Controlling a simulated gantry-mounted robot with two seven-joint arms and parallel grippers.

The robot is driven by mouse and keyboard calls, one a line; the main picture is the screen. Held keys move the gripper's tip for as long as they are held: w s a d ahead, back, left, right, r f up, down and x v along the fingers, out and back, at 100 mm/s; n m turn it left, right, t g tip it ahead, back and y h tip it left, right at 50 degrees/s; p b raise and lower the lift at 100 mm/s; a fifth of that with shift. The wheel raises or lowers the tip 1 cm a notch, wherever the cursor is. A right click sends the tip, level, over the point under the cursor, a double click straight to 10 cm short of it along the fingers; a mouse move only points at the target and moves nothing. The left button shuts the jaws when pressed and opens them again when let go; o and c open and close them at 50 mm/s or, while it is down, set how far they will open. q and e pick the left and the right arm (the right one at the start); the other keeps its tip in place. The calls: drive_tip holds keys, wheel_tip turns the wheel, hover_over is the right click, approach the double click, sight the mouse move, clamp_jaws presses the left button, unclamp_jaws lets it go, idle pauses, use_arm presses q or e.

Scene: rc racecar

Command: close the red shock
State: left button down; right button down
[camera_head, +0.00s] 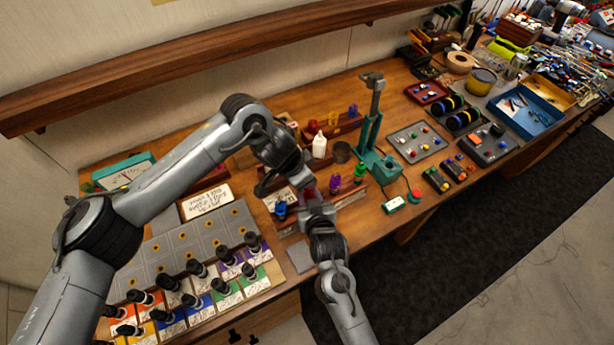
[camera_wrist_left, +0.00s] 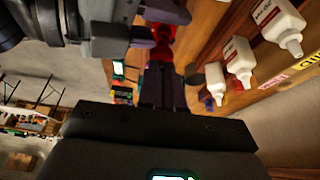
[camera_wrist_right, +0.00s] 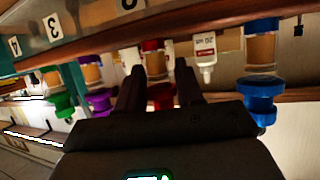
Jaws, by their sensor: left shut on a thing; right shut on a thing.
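The red shock (camera_head: 309,192) is between my two grippers over the wooden rack, mostly hidden by them in the head view. My left gripper (camera_head: 304,184) comes from above and is shut on its upper part. Its red surface also shows at the fingertips in the left wrist view (camera_wrist_left: 161,42). My right gripper (camera_head: 316,207) comes from the front and is shut on the lower red part (camera_wrist_right: 161,96). A red cap (camera_wrist_right: 152,45) shows on the other side of a clear section in the right wrist view. How far the shock is closed cannot be told.
Blue (camera_head: 280,210), purple (camera_head: 335,184) and green (camera_head: 360,173) shocks stand along the same rack, close to both grippers. A white bottle (camera_head: 319,146) stands behind. A green press (camera_head: 372,140) stands to the right.

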use_arm(q)
drive_tip(key=shift+f, duration=0.45)
drive_tip(key=shift+f, duration=0.6)
idle(0.4)
drive_tip(key=m+g, duration=0.1)
drive_tip(key=m, duration=0.1)
drive_tip(key=m+g, duration=0.1)
drive_tip(key=m, duration=0.1)
drive_tip(key=shift+w+m, duration=0.2)
drive_tip(key=shift+m, duration=0.2)
drive_tip(key=m+g, duration=0.1)
drive_tip(key=m, duration=0.3)
drive_tip(key=shift+m+g, duration=0.4)
drive_tip(key=c, duration=1.3)
unclamp_jaws()
